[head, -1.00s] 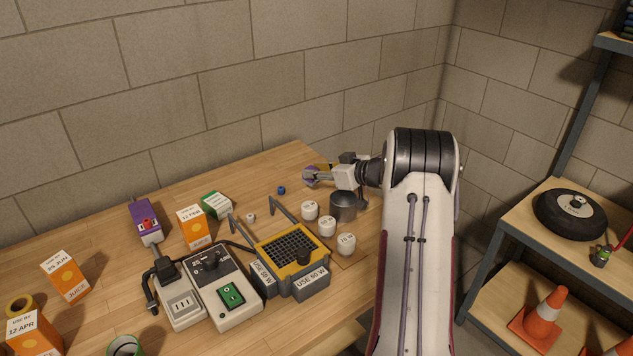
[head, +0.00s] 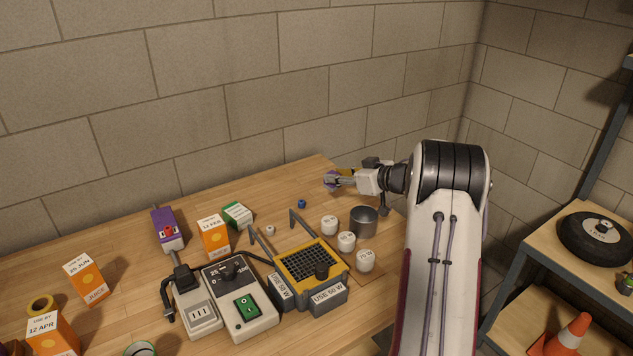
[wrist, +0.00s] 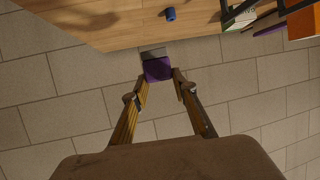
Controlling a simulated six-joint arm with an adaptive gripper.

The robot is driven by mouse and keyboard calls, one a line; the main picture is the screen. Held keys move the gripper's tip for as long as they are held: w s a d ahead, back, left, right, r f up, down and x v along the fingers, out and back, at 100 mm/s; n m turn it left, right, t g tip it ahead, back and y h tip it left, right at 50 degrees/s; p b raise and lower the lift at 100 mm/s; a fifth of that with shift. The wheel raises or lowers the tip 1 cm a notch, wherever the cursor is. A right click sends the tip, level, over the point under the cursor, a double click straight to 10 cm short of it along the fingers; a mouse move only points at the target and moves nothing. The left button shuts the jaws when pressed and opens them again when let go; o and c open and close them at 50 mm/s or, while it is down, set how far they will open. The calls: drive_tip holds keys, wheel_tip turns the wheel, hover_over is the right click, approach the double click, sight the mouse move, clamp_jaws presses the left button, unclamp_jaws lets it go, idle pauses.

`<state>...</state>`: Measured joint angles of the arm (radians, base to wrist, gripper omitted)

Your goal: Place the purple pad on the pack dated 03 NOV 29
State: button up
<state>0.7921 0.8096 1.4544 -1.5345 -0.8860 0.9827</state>
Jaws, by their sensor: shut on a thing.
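My gripper (head: 336,181) is over the back right of the table, near the wall. In the wrist view my gripper (wrist: 160,78) is shut on the purple pad (wrist: 158,69), which sits between the fingertips. The pad shows only as a small purple patch in the head view (head: 328,181). Orange and white juice packs stand on the table: one reads 12 FEB (head: 215,237), one 25 JUN (head: 85,279), one 12 APR (head: 52,335). A green and white pack (head: 237,216) lies behind the 12 FEB pack; its date is unreadable. I cannot read 03 NOV 29 anywhere.
A blue cap (head: 301,203) lies left of and in front of my gripper.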

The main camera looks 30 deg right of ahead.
wheel_tip(320, 180, up, 5)
drive_tip(key=n+g+y, duration=0.1)
drive_tip(key=n+y, duration=0.1)
hover_over(241, 213)
drive_tip(key=shift+f, duration=0.15)
drive_tip(key=shift+s, duration=0.1)
drive_tip(key=shift+f, duration=3.15)
drive_tip(key=shift+f, duration=1.9)
drive_tip(key=shift+f, duration=0.1)
